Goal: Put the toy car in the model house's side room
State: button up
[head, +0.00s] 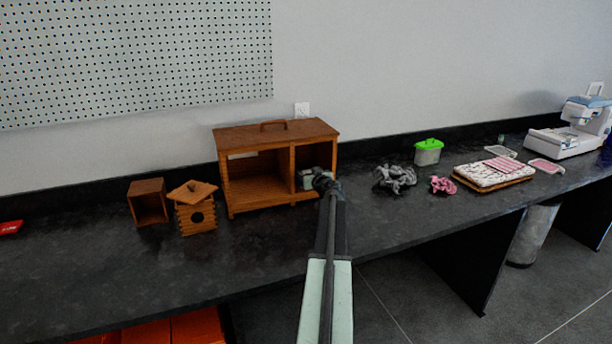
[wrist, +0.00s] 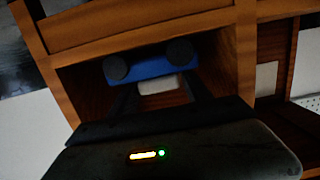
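The model house (head: 230,180) is a brown wooden box with a handle on top, a wide left room and a narrow right side room. The toy car (wrist: 152,68) is blue with dark wheels and is inside the side room in the wrist view, which looks upside down. My gripper (wrist: 160,82) reaches into that room. Its two dark fingers are spread, with a gap between them, and their tips end close to the car. I cannot tell whether they touch it. In the head view my arm hides the car.
A small open wooden box (head: 149,204) and a birdhouse (head: 195,212) stand left of the house. Grey crumpled cloth (head: 394,178), a pink bundle (head: 443,185), a green-lidded tub (head: 428,153), a fabric stack (head: 494,175) and a sewing machine (head: 578,130) are to the right. The front left counter is clear.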

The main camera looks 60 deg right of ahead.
jog(key=shift+o, duration=0.3)
jog(key=shift+r, duration=0.1)
jog(key=shift+s+a+r, duration=0.1)
jog(key=shift+s+r, duration=0.05)
jog(key=shift+r, duration=0.05)
jog(key=p+v, duration=0.2)
jog(key=v, duration=0.9)
jog(key=shift+s+a, duration=0.25)
